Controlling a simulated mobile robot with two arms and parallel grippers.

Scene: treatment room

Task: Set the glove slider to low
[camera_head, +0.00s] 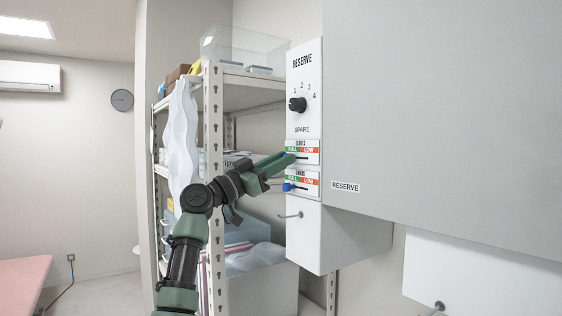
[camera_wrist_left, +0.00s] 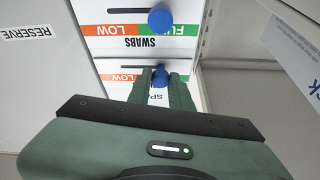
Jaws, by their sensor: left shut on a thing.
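The GLOVES slider panel (camera_head: 309,147) is on the white cabinet's narrow face, with green FULL at left and orange LOW at right. My left gripper (camera_head: 285,158) reaches it from the left and is shut on the glove slider's blue knob. In the left wrist view, which is upside down, the blue glove knob (camera_wrist_left: 160,75) sits between the two green fingers (camera_wrist_left: 160,90). The knob is toward the FULL end of its slot, partly hidden by the fingers. My right gripper is not in view.
Just below is the SWABS panel (camera_head: 311,182) with its blue knob (camera_head: 288,187) at the FULL side. Above is a black RESERVE dial (camera_head: 297,104). A metal shelf (camera_head: 213,130) with boxes stands at left. The grey cabinet side (camera_head: 440,110) fills the right.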

